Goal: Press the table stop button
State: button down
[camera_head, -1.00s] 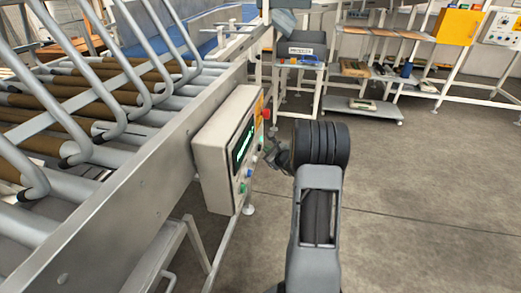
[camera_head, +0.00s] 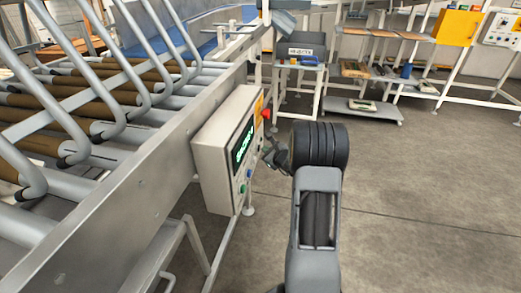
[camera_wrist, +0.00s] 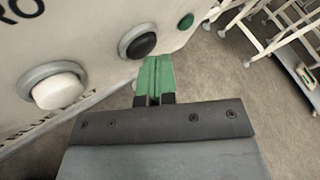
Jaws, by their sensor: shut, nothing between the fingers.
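A pale control box (camera_head: 212,160) is fixed to the side of the conveyor in the head view. It has a display (camera_head: 243,143), a red button (camera_head: 267,113) on a yellow plate, a blue button (camera_head: 250,173) and a green button (camera_head: 243,188). In the wrist view the panel shows a white button (camera_wrist: 58,90), a black button (camera_wrist: 142,45) and a green button (camera_wrist: 186,21). My gripper (camera_wrist: 154,68) is shut and empty, its green fingertips just below the black button in the picture. Contact cannot be told. Which one is the stop button is not readable.
The roller conveyor (camera_head: 110,190) with bent grey bars fills the left side. Workbenches and a low trolley (camera_head: 362,110) stand at the back. The floor to the right is clear.

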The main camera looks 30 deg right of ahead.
jog(key=shift+s+d, duration=0.6)
jog(key=shift+s+d, duration=1.75)
jog(key=shift+d, duration=0.05)
